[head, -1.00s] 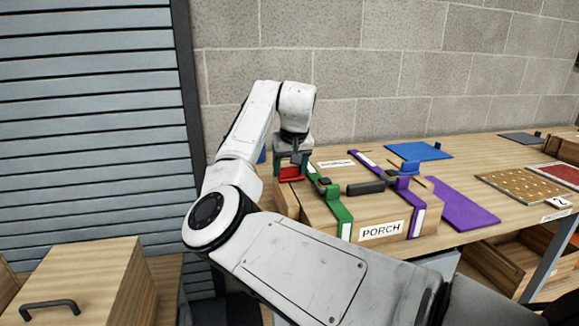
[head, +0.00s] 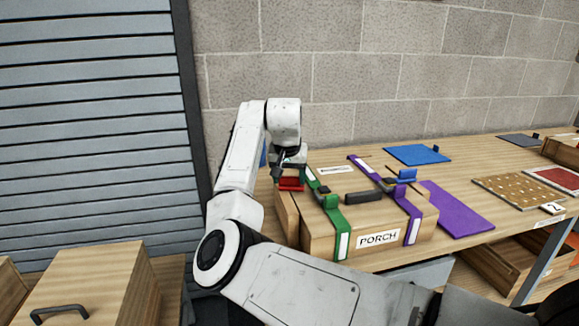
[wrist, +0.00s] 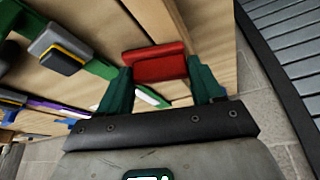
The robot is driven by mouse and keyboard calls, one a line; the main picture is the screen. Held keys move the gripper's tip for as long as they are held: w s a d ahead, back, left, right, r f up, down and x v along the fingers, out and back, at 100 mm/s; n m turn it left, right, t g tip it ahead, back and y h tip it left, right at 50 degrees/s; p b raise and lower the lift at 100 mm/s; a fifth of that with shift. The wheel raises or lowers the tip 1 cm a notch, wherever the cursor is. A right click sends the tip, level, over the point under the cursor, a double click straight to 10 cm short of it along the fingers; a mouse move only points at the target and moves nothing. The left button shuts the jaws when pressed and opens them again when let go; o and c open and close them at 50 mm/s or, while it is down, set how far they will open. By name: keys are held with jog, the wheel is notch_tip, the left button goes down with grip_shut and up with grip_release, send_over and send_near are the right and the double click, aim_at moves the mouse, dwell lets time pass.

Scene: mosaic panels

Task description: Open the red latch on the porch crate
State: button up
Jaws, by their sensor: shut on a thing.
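The porch crate (head: 320,243) is a wooden box on the workbench with a PORCH label (head: 378,238) on its front. The red latch (head: 290,184) is at its left end, and in the wrist view the red latch (wrist: 155,65) lies between my two green fingertips. My gripper (head: 290,173) comes down on it from above and is shut on it; the gripper (wrist: 159,72) shows both fingers at the latch's sides. Whether the latch has turned cannot be told. The latch's mount is partly hidden.
Green (head: 338,225) and purple (head: 413,222) straps with latches cross the lid, beside a black handle (head: 364,197). A purple mat (head: 455,208) and blue mat (head: 418,154) lie to the right. A block wall (head: 350,90) stands behind; a wooden box (head: 95,275) is at lower left.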

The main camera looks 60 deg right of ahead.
jog(key=m+p, duration=0.1)
jog(key=m+g+p, duration=0.1)
jog(key=shift+a+r+m, duration=0.2)
jog(key=shift+a+m, duration=0.05)
jog(key=shift+m, duration=0.15)
jog(key=m, duration=0.1)
jog(key=m+g+p, duration=0.1)
jog(key=m+p, duration=0.1)
jog(key=shift+w+a+m+g, duration=0.15)
jog(key=shift+a+m+g, duration=0.1)
jog(key=shift+m+g, duration=0.05)
jog(key=m, duration=0.1)
jog(key=m+g, duration=0.1)
jog(key=m, duration=0.1)
jog(key=shift+w+a+f, duration=0.15)
jog(key=shift+w+a, duration=0.05)
jog(key=shift+w+a+m+g+y, duration=0.1)
jog(key=shift+m+g+y, duration=0.15)
jog(key=shift+m, duration=0.6)
jog(key=shift+w+a+m+g+y, duration=0.15)
jog(key=shift+m+g, duration=0.2)
jog(key=shift+m, duration=0.5)
jog(key=o, duration=1.1)
jog(key=shift+c, duration=0.2)
